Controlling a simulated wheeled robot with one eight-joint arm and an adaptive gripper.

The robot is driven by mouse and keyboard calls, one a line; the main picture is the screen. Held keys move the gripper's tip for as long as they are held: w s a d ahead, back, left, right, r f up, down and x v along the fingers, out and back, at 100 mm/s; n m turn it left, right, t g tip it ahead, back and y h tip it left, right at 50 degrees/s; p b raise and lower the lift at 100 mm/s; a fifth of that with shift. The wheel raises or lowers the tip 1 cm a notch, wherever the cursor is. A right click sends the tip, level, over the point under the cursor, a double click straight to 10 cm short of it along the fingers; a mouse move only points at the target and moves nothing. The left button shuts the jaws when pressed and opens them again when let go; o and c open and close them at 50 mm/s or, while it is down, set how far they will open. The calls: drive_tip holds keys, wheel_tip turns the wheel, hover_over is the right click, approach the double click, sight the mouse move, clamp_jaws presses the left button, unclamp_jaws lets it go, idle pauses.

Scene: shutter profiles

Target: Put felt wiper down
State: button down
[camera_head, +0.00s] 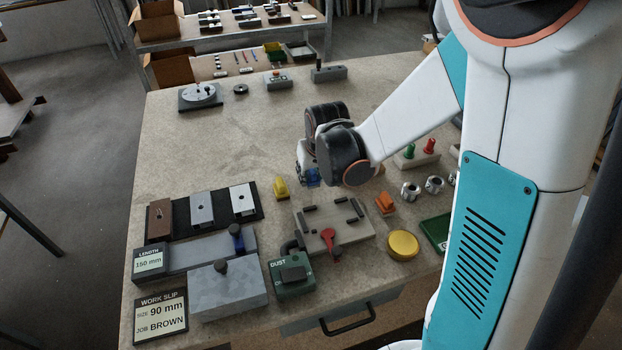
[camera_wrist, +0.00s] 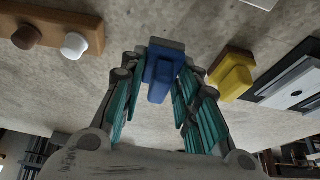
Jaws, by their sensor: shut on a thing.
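My gripper (camera_head: 310,178) is over the middle of the bench, behind the fixture plate. In the wrist view its teal-padded fingers (camera_wrist: 163,95) are closed on both sides of a blue block with a grey base (camera_wrist: 164,72), which I take to be the felt wiper. The blue part also shows under the gripper in the head view (camera_head: 314,178). I cannot tell whether its base touches the bench. A yellow wedge-shaped block (camera_head: 280,189) stands just left of the gripper; it also shows in the wrist view (camera_wrist: 233,80).
The fixture plate (camera_head: 318,238) with a red lever is in front. A dark tray of profiles (camera_head: 180,215) lies left. An orange block (camera_head: 385,204), a yellow disc (camera_head: 403,245) and metal cylinders (camera_head: 410,191) are right. The bench top (camera_head: 220,145) behind and left is clear.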

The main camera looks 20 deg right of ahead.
drive_tip(key=shift+f, duration=0.8)
drive_tip(key=shift+f, duration=0.1)
drive_tip(key=shift+f+b, duration=0.15)
drive_tip(key=shift+b, duration=0.15)
drive_tip(key=c, duration=1.2)
unclamp_jaws()
